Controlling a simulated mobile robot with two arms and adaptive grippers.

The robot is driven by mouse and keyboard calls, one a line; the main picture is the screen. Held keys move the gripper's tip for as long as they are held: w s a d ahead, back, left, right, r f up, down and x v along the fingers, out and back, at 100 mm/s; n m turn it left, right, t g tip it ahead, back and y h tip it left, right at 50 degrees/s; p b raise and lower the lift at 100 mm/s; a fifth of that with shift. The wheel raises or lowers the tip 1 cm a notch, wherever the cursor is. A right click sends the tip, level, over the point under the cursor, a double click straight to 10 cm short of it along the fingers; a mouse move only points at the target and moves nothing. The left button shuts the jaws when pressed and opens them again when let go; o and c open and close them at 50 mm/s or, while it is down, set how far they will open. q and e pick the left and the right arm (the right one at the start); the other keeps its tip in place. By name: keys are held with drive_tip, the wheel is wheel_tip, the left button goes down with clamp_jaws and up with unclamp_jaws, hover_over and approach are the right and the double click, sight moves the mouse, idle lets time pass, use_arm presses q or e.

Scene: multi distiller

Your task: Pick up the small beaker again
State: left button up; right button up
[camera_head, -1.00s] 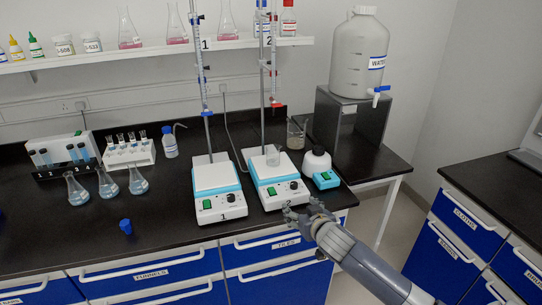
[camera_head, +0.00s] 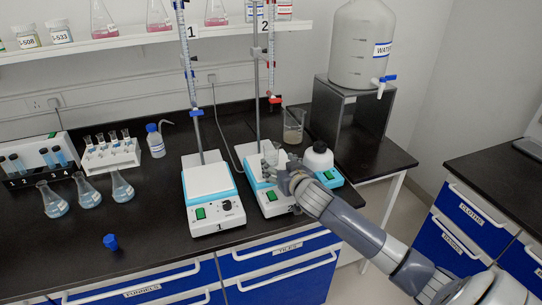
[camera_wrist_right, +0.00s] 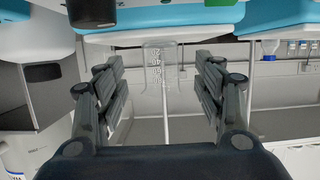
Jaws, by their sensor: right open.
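The small clear beaker (camera_head: 271,152) stands on the plate of stirrer 2 (camera_head: 271,205), partly hidden behind my right gripper. My right gripper (camera_head: 281,172) is open in front of the beaker. In the right wrist view the picture is upside down, and the graduated beaker (camera_wrist_right: 160,62) shows beyond and between the spread fingers of the gripper (camera_wrist_right: 160,78). I see no finger touching it. My left gripper is not in view.
Stirrer 1 (camera_head: 211,202) stands to the left. A larger beaker (camera_head: 293,126) stands behind, and a white round-bodied bottle (camera_head: 318,158) is close on the right. A burette stand (camera_head: 257,75) rises behind stirrer 2. The bench front at left is mostly clear.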

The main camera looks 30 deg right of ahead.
sight(274, 159)
drive_tip(key=x, duration=0.1)
drive_tip(key=p+x, duration=0.1)
drive_tip(key=x, duration=0.3)
drive_tip(key=shift+r, duration=0.3)
drive_tip(key=shift+w+f, duration=0.15)
drive_tip(key=shift+w, duration=0.25)
drive_tip(key=shift+c, duration=0.9)
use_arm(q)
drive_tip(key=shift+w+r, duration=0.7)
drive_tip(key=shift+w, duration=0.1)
use_arm(e)
drive_tip(key=c, duration=1.1)
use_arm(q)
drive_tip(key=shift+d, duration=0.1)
use_arm(e)
drive_tip(key=shift+o, duration=0.2)
drive_tip(key=shift+d, duration=0.1)
